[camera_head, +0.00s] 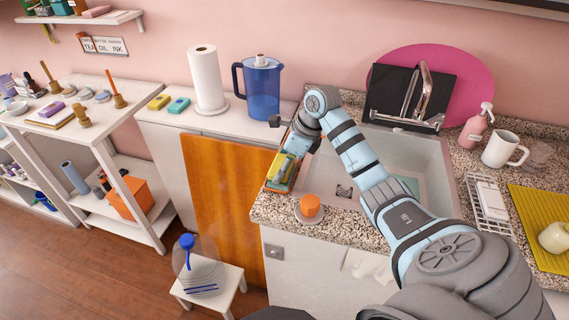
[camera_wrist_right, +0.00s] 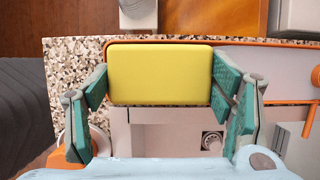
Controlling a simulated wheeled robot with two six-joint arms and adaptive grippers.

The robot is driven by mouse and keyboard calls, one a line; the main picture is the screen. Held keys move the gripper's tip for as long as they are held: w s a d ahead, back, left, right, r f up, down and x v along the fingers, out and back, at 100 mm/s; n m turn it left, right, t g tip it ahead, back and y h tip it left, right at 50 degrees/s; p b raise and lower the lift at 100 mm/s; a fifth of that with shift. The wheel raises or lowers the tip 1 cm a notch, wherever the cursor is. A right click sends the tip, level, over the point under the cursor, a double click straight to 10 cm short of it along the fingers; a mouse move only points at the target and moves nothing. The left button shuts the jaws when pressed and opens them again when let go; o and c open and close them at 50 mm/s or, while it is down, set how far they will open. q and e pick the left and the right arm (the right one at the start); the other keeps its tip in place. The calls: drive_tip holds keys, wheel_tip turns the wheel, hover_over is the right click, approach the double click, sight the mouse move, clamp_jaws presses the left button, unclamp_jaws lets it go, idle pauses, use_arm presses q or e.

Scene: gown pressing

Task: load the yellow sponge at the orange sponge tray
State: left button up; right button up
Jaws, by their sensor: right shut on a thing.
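The yellow sponge (camera_wrist_right: 160,74) is between the teal fingers of my right gripper (camera_wrist_right: 163,95) in the right wrist view, which are shut on its two ends. In the head view, the yellow sponge (camera_head: 277,163) shows by the green fingers of my right gripper (camera_head: 284,167), at the left rim of the sink. The orange sponge tray (camera_head: 270,187) lies there on the granite, largely covered by the gripper. Its orange rim (camera_wrist_right: 275,42) shows beside the sponge in the right wrist view. I cannot tell whether the sponge touches the tray. My left gripper is out of view.
The sink (camera_head: 430,160) is right of the tray. An orange-topped item (camera_head: 310,205) stands on the near granite corner. A blue pitcher (camera_head: 262,90), a paper roll (camera_head: 205,78), and another yellow block (camera_head: 158,102) beside a blue block (camera_head: 178,105) are on the white counter.

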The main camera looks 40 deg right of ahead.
drive_tip(key=shift+f, duration=0.45)
idle(1.0)
wheel_tip(320, 180, up, 7)
drive_tip(key=p, duration=0.5)
drive_tip(key=shift+r, duration=0.15)
idle(0.4)
